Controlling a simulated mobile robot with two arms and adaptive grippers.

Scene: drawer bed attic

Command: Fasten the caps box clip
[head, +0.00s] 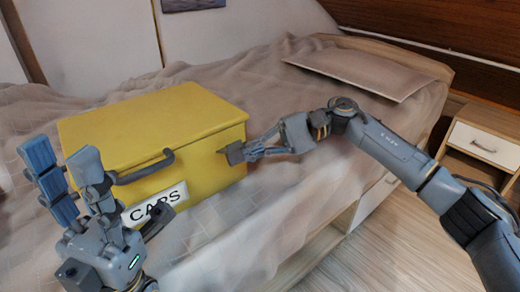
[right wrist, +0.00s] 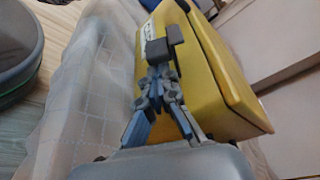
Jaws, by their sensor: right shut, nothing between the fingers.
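The yellow caps box (head: 150,125) sits on the bed with its lid down and a white CAPS label (head: 155,203) on its front. A dark grey handle (head: 145,167) is on the front. A small dark clip (head: 231,153) shows near the right front corner; it also shows in the right wrist view (right wrist: 157,52). My right gripper (head: 250,152) is shut and empty, its tips close against the clip; whether they touch it I cannot tell. My left gripper (head: 64,160) is open and empty, fingers raised, before the box's left front, hiding part of it.
The bed's beige cover (head: 270,90) lies around the box, with a flat pillow or panel (head: 360,72) at the back right. A wooden nightstand (head: 483,140) stands at the far right. Wooden floor (head: 390,245) is clear at the lower right.

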